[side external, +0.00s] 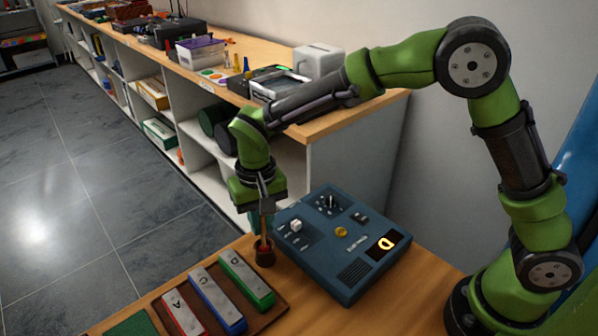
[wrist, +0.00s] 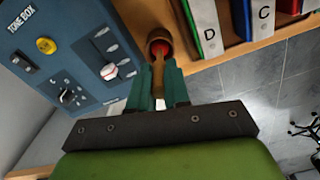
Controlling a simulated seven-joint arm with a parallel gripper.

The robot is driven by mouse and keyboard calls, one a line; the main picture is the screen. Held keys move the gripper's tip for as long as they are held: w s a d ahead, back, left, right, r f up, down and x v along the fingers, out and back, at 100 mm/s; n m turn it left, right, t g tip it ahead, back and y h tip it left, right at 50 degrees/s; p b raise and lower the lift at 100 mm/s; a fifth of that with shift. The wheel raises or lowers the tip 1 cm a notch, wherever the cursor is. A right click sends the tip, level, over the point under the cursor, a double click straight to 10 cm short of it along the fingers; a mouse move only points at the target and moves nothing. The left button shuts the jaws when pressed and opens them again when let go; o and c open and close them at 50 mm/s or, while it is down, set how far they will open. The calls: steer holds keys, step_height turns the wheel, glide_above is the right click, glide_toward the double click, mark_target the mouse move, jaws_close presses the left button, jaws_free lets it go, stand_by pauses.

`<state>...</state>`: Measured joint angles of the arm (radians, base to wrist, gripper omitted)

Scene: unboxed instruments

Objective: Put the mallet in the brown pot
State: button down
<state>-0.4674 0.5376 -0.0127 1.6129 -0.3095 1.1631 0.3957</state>
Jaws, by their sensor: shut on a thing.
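My gripper (side external: 264,203) is shut on the wooden handle of the mallet (side external: 263,224), which points down toward the table. The small brown pot (side external: 265,259) stands directly below it, between the tone box and the chime bars. The mallet's red head shows at the pot's mouth. In the wrist view, the handle (wrist: 158,76) runs between my two green fingers to the round pot (wrist: 160,34), with red visible inside the rim. How deep the head sits, and whether it touches the pot, I cannot tell.
A blue tone box (side external: 340,240) stands just right of the pot. Chime bars in red, blue and green (side external: 245,278) lie on a brown tray to its front left. The table edge is close behind the pot. A long shelf (side external: 335,123) runs behind.

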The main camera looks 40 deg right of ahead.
steer(key=shift+f, duration=0.45)
stand_by(0.4)
steer(key=c, duration=1)
jaws_free()
steer(key=shift+r, duration=0.1)
step_height(320, 180, up, 16)
steer(key=s+d+m+t+y, duration=0.1)
steer(key=s+d+t, duration=0.6)
steer(key=s+d, duration=1)
steer(key=shift+s+y, duration=0.2)
steer(key=shift+y, duration=0.3)
